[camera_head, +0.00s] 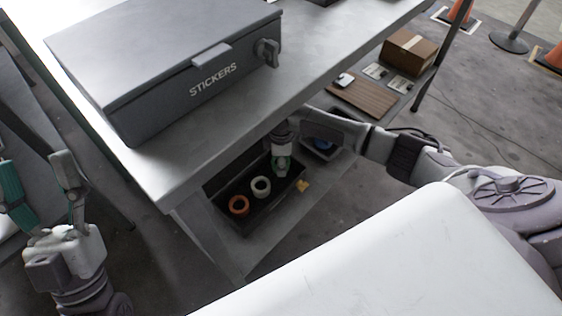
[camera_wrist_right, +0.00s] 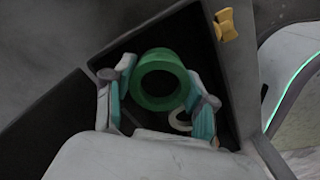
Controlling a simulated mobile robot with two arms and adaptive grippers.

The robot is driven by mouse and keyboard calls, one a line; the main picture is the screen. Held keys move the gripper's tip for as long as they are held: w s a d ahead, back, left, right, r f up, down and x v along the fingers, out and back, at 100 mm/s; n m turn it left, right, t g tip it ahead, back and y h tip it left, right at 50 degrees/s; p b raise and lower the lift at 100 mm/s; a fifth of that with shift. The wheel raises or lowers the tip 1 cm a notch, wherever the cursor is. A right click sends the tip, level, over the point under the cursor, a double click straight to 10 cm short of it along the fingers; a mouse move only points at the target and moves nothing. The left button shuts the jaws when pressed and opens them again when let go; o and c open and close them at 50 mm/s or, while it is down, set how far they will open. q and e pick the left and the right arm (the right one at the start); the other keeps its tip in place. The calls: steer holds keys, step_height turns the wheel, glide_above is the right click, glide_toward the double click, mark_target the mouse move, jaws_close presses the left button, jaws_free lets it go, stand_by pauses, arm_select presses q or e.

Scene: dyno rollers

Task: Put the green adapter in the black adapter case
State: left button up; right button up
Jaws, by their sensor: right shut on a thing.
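The green adapter (camera_head: 283,163) is a ring held in my right gripper (camera_head: 282,159) at the far end of the black adapter case (camera_head: 272,206). In the right wrist view, the fingers of my right gripper (camera_wrist_right: 156,98) close on both sides of the green adapter (camera_wrist_right: 160,102). The adapter is over the dark interior of the case (camera_wrist_right: 75,112); whether it touches the bottom I cannot tell. An orange ring (camera_head: 238,213) and a white ring (camera_head: 261,194) sit in the case. My left gripper (camera_head: 41,190) is open and empty at the left, away from the case.
The case is on a lower shelf under the grey table (camera_head: 330,45), whose edge overhangs it. A grey STICKERS box (camera_head: 170,65) stands on the table. A blue item in a tray (camera_head: 322,147) and a small yellow piece (camera_head: 302,185) are beside the case. A cardboard box (camera_head: 410,52) is farther right.

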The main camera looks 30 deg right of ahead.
steer(key=shift+f, duration=0.6)
steer(key=o, duration=1.4)
steer(key=shift+o, duration=0.2)
steer(key=shift+r, duration=0.15)
